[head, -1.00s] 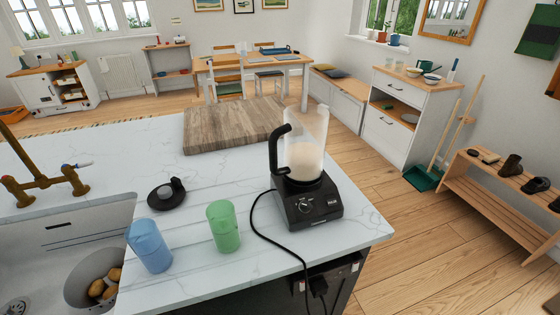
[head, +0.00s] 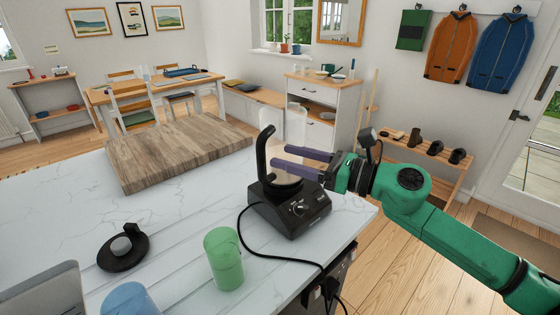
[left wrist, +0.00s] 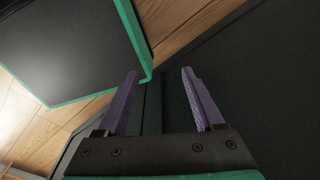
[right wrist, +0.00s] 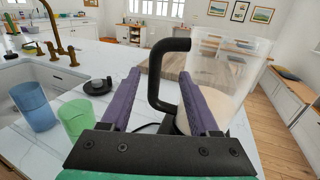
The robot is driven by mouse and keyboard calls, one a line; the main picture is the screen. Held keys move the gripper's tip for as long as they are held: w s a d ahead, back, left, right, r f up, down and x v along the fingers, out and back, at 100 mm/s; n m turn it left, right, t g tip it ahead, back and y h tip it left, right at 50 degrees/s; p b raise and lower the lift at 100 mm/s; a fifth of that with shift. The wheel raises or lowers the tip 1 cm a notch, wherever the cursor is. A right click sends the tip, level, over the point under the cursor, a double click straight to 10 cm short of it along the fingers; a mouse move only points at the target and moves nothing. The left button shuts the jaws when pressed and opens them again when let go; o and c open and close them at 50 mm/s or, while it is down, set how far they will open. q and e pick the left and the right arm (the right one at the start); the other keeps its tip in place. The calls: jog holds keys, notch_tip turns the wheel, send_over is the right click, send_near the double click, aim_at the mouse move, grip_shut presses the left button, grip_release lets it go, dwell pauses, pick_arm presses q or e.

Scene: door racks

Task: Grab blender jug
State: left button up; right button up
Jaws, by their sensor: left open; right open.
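The blender jug (right wrist: 225,75) is clear, with pale contents and a black handle. In the head view the jug (head: 296,125) stands upright on its black base (head: 290,207) near the counter's right edge. My right gripper (head: 278,158) comes in from the right, with its purple fingers level in front of the jug. In the right wrist view the open fingers (right wrist: 163,95) lie either side of the black handle (right wrist: 156,75); contact cannot be told. My left gripper (left wrist: 158,85) is open and empty in its wrist view, low near dark panels, and out of the head view.
A green cup (head: 223,258), a blue cup (head: 130,300) and the black lid (head: 123,247) stand on the marble counter left of the blender. A wooden board (head: 175,150) lies behind. The black cord (head: 270,254) runs over the front edge. Open counter lies between.

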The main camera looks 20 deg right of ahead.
aim_at(260, 143)
jog(key=p+x, duration=0.2)
jog(key=r+p+x, duration=0.1)
jog(key=p+x, duration=0.3)
jog(key=shift+w+a+r, duration=0.1)
jog(key=shift+a+r, duration=0.2)
jog(key=shift+a, duration=0.15)
jog(key=shift+w+a+f+p, duration=0.3)
jog(key=shift+w+a, duration=0.25)
jog(key=shift+w+a+f+p, duration=0.3)
jog(key=shift+w+a, duration=0.25)
jog(key=shift+a, duration=0.05)
jog(key=shift+f, duration=0.1)
jog(key=shift+d, duration=0.1)
jog(key=shift+c, duration=1)
jog(key=shift+s, duration=0.1)
grip_shut()
pick_arm(q)
notch_tip(260, 143, up, 8)
jog(key=a, duration=0.1)
jog(key=shift+f, duration=0.2)
